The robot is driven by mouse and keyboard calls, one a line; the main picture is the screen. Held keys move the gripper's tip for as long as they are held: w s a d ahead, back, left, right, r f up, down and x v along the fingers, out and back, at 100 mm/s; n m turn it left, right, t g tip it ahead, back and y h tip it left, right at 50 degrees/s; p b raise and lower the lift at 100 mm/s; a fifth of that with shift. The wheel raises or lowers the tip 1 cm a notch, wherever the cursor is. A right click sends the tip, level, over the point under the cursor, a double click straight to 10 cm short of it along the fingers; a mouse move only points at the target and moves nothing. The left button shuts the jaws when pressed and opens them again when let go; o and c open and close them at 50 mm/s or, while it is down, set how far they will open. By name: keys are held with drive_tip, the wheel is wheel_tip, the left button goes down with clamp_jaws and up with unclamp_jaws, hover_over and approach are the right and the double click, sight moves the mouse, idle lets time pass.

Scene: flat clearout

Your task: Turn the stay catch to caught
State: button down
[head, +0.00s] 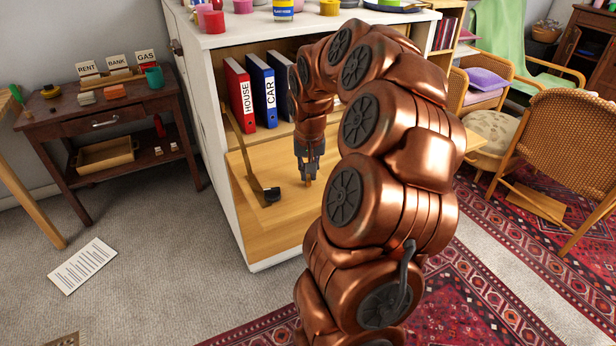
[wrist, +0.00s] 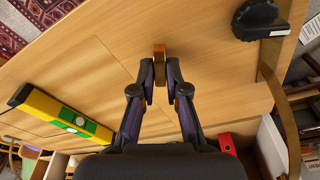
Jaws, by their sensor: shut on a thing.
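A wooden flap (head: 262,218) lies folded down at the front of the white cabinet (head: 258,32). A curved brass stay (head: 240,138) runs down to it on the left and ends by a black knob (head: 272,194), which I take to be the stay catch. In the wrist view the knob (wrist: 258,20) has a pale mark, and the stay (wrist: 278,90) is at the right. My gripper (head: 308,178) points down over the flap, right of the knob and apart from it. In the wrist view my gripper (wrist: 160,82) is shut on a small brass-coloured tab (wrist: 160,52).
A yellow and green spirit level (wrist: 62,116) lies at left in the wrist view. HOUSE (head: 239,93) and CAR (head: 262,90) binders stand inside the cabinet. A dark side table (head: 105,108) stands left. Chairs (head: 560,125) are at right. My arm hides the flap's right part.

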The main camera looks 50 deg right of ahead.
drive_tip(key=shift+d+f+m+b, duration=0.1)
drive_tip(key=shift+m+b, duration=0.5)
drive_tip(key=shift+b, duration=0.15)
drive_tip(key=shift+m+g+b, duration=0.3)
drive_tip(key=shift+m+b, duration=1.3)
drive_tip(key=shift+m, duration=0.1)
drive_tip(key=shift+m+h+b, duration=0.3)
drive_tip(key=shift+m+b, duration=0.85)
drive_tip(key=shift+m, duration=0.15)
drive_tip(key=shift+w+m+g+b, duration=0.1)
drive_tip(key=shift+m+g+b, duration=0.4)
drive_tip(key=shift+m, duration=0.5)
